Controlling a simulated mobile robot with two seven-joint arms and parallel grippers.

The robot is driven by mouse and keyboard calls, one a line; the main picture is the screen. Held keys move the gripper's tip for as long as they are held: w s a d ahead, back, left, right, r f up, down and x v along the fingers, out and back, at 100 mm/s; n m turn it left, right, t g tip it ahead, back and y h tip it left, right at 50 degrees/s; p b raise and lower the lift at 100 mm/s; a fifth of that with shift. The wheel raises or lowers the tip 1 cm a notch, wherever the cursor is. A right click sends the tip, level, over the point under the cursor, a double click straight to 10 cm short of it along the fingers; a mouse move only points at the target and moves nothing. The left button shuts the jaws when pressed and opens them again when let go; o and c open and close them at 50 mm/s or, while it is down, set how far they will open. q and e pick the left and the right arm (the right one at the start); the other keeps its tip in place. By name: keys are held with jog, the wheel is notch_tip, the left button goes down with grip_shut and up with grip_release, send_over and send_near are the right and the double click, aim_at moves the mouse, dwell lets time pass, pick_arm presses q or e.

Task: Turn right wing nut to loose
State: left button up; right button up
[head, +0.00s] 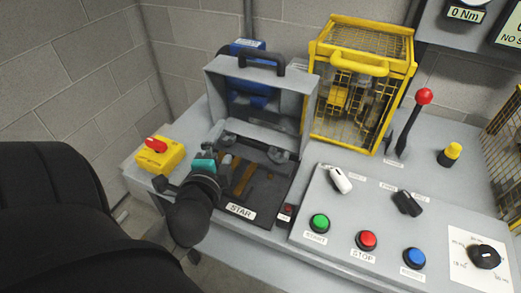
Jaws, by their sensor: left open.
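The right wing nut (277,155) is a dark grey piece at the lower right of the grey open-fronted box (296,119). A similar left wing nut (228,138) sits at the box's lower left. At this size I cannot tell how far either nut is turned. My left gripper (196,168), dark with a teal part, is open in front of the box and to its left. It is apart from the right wing nut, and I see nothing between its fingers. My right gripper is not in view.
A black tray labelled STAR (267,195) lies before the box. A red switch on a yellow base (158,155) stands left. A yellow cage (362,75), red-knobbed lever (407,123) and button panel (338,232) stand right. A black handle (262,57) tops the box.

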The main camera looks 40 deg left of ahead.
pick_arm(q)
jog(key=s+d+f+n+g+h, duration=0.1)
jog(key=d+f+n, duration=0.1)
jog(key=s+d+f+n+g+h, duration=0.1)
jog(key=d+f+n+g, duration=0.1)
jog(key=f, duration=0.1)
jog(key=s+d+f+n+g+h, duration=0.1)
jog(key=s+d+f+n+g, duration=0.1)
jog(key=d+f, duration=0.1)
jog(key=shift+f, duration=0.2)
jog(key=s+d+f+n+g+h, duration=0.35)
jog(key=s+d+g+h, duration=0.2)
jog(key=d, duration=0.55)
notch_tip(320, 180, down, 14)
jog(key=p, duration=0.1)
jog(key=shift+s+d+f+m+y, duration=0.25)
jog(key=shift+s+d+m+y, duration=0.1)
jog(key=shift+s+m, duration=0.1)
jog(key=s+a+f+g, duration=0.2)
jog(key=s+a+f, duration=0.1)
jog(key=s+f, duration=1.4)
notch_tip(320, 180, down, 4)
jog(key=shift+s+r, duration=0.15)
jog(key=shift+s, duration=0.25)
